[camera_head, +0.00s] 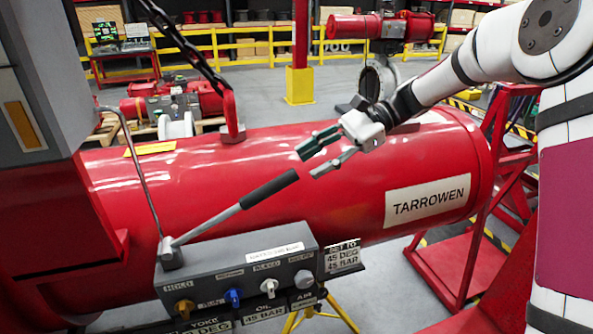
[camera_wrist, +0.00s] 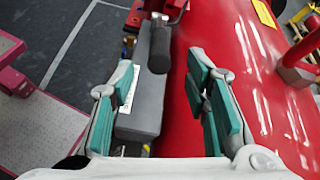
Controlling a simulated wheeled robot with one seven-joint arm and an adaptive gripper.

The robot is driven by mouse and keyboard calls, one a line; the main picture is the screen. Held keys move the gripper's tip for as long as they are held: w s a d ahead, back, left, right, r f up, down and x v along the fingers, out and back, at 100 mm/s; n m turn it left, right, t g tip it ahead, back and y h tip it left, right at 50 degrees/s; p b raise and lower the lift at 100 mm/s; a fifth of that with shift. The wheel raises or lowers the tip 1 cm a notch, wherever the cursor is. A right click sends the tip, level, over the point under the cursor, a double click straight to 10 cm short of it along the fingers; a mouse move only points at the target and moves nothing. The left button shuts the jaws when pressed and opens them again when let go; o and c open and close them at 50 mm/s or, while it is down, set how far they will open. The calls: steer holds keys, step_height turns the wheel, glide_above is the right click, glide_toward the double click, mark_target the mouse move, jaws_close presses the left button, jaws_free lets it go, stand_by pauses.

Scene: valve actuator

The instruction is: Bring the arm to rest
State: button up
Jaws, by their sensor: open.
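My gripper (camera_head: 325,155) is open and empty in the head view, held in front of the large red cylinder (camera_head: 330,190) labelled TARROWEN. Its fingers with green pads point left, a little right of and above the black grip of the lever (camera_head: 268,188). The lever rises at a slant from the left end of the grey control box (camera_head: 240,268). In the wrist view my gripper (camera_wrist: 165,100) has its fingers spread wide. The grey box (camera_wrist: 145,100) and the dark end of the lever grip (camera_wrist: 159,55) show between them, with nothing held.
A chain (camera_head: 185,45) hangs to a red lifting lug (camera_head: 232,112) on the cylinder. A red stand (camera_head: 485,220) is at the right. The box carries several small knobs. A yellow railing (camera_head: 250,45) and shelves are behind. Open air lies above the cylinder.

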steer(key=shift+w+d+r, duration=0.15)
steer(key=shift+d+r, duration=0.15)
steer(key=shift+d, duration=0.3)
steer(key=s+d+r+n+t+h, duration=0.1)
steer(key=s+d+n+t+h, duration=0.3)
steer(key=s, duration=1)
steer(key=s+d+r+n+t+h, duration=0.1)
steer(key=s+d+n+t+h, duration=0.3)
steer(key=s, duration=1)
steer(key=d+n+h, duration=0.3)
steer(key=d+h, duration=0.1)
steer(key=shift+r+n+t, duration=0.2)
steer(key=shift+n+t, duration=0.1)
steer(key=shift+n, duration=0.1)
